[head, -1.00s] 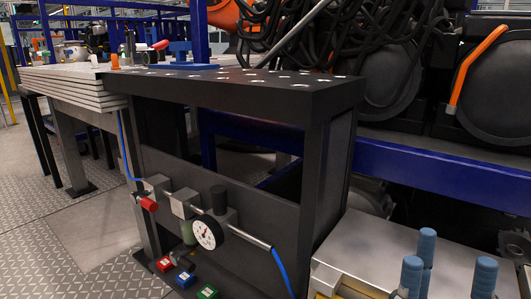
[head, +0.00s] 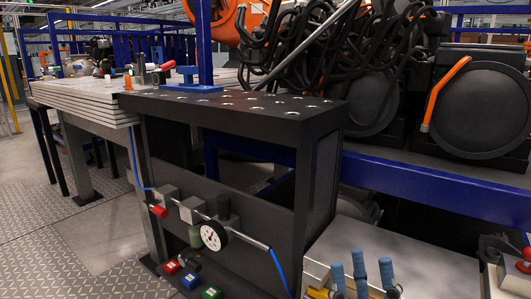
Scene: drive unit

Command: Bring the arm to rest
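I cannot make out either gripper in the head view, and no arm link of mine shows clearly. The black bench frame (head: 230,103) with a row of light spots along its top stands in the middle. A pressure gauge (head: 214,236) with a white dial sits on its front, beside valves and a red knob (head: 158,210). No object is seen held.
A metal plate table (head: 425,262) with blue-handled tools (head: 360,270) is at the lower right, with a dark red-handled fixture (head: 508,256) beside it. A blue beam (head: 440,187) crosses behind. A stacked pale bench (head: 85,102) stands left. Open floor (head: 50,260) lies lower left.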

